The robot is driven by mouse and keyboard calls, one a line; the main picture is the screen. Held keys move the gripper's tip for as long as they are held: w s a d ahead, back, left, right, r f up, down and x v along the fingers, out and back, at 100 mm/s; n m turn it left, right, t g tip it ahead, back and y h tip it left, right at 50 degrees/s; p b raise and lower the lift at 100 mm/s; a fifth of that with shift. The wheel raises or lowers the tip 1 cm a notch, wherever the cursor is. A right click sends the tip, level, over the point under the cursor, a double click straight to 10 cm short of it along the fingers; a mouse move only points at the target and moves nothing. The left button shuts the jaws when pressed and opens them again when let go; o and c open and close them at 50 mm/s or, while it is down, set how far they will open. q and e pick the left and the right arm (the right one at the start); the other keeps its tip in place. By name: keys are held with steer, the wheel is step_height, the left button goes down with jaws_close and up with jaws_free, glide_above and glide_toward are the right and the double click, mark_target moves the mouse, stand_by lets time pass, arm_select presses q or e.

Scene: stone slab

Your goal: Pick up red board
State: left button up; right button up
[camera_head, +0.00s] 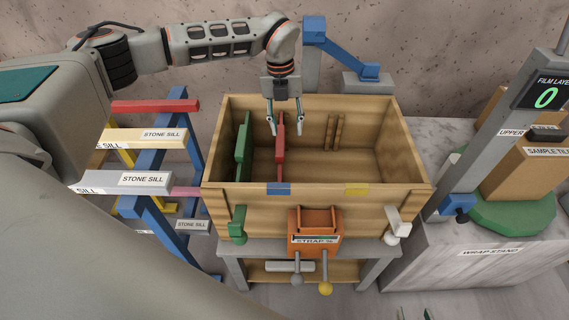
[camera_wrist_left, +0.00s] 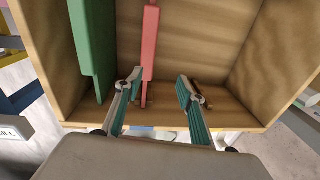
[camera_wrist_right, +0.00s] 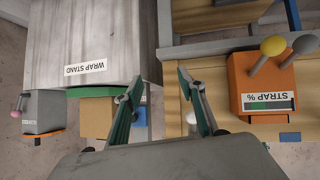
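The red board (camera_head: 280,153) stands on edge inside the wooden crate (camera_head: 232,195), right of a green board (camera_head: 243,150). My left gripper (camera_head: 286,128) is open above the crate, its fingertips around the top of the red board in the head view. In the left wrist view the red board (camera_wrist_left: 150,45) shows just right of the left finger, with a wide gap to the other finger of my left gripper (camera_wrist_left: 160,88). Whether it touches that finger cannot be told. My right gripper (camera_wrist_right: 160,85) is open and empty in the right wrist view.
An orange strap box (camera_head: 315,232) and clamps sit on the crate's front. A rack with stone sills (camera_head: 146,180) stands left. The wrap stand (camera_head: 490,258) with a green disc and a post stands right. The crate's right half is mostly free.

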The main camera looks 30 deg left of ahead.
mark_target(280, 139)
arm_select(q)
steer(key=shift+n+y, duration=0.3)
steer(key=shift+y, duration=0.1)
steer(key=a, duration=0.1)
steer(key=w+a+f, duration=0.1)
steer(key=a+f+b, duration=0.1)
steer(key=shift+w+a, duration=0.2)
steer(key=shift+a, duration=0.05)
steer(key=shift+a+f, duration=0.1)
steer(key=shift+a, duration=0.05)
steer(key=shift+w+d+f+b, duration=0.1)
steer(key=shift+d+f+b, duration=0.05)
steer(key=shift+f, duration=1)
steer(key=shift+d+f+b, duration=0.1)
steer(key=shift+f+b, duration=0.05)
steer(key=shift+f, duration=1)
steer(key=shift+w+d+f+b, duration=0.1)
steer(key=shift+d+f+b, duration=0.05)
steer(key=shift+f, duration=1)
steer(key=shift+r, duration=0.1)
jaws_close()
